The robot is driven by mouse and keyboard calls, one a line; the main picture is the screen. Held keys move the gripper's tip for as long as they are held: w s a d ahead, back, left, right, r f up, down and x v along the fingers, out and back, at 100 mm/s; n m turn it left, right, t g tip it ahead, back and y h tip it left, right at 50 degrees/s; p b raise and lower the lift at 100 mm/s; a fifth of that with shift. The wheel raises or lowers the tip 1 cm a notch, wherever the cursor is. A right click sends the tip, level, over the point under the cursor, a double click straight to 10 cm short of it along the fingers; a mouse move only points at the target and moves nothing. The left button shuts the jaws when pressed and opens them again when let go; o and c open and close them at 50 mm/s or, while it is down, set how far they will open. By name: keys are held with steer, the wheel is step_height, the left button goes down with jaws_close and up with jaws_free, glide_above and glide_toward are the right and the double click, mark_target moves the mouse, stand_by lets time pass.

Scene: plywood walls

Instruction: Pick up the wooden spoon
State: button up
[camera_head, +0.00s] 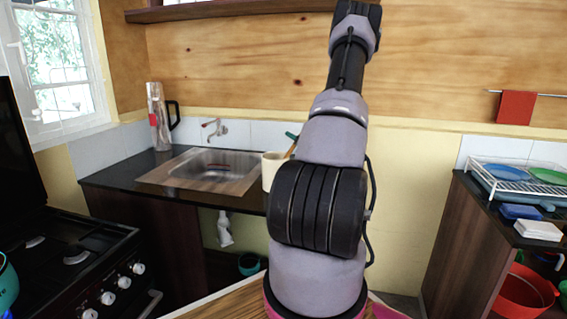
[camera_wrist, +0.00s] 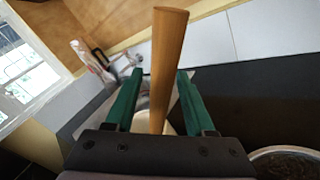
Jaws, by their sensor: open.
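The wooden spoon's handle (camera_wrist: 168,60) stands upright between the two green fingers of my gripper (camera_wrist: 160,76) in the wrist view. The fingers are open, with gaps visible on both sides of the handle. The cream cup (camera_head: 270,171) stands on the counter beside the sink in the head view, and part of its pale rim shows below the handle in the wrist view. A small brown piece of the spoon (camera_head: 291,150) shows above the cup. My arm hides most of my gripper there, and the spoon's lower end is hidden.
The sink (camera_head: 212,172) and tap (camera_head: 213,128) are left of the cup. A tall jug (camera_head: 158,118) stands at the counter's back corner. A metal-rimmed round pot or bowl (camera_wrist: 285,160) is at the wrist view's lower right. The wall is close behind the cup.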

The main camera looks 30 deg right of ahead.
steer(key=shift+c, duration=0.3)
jaws_close()
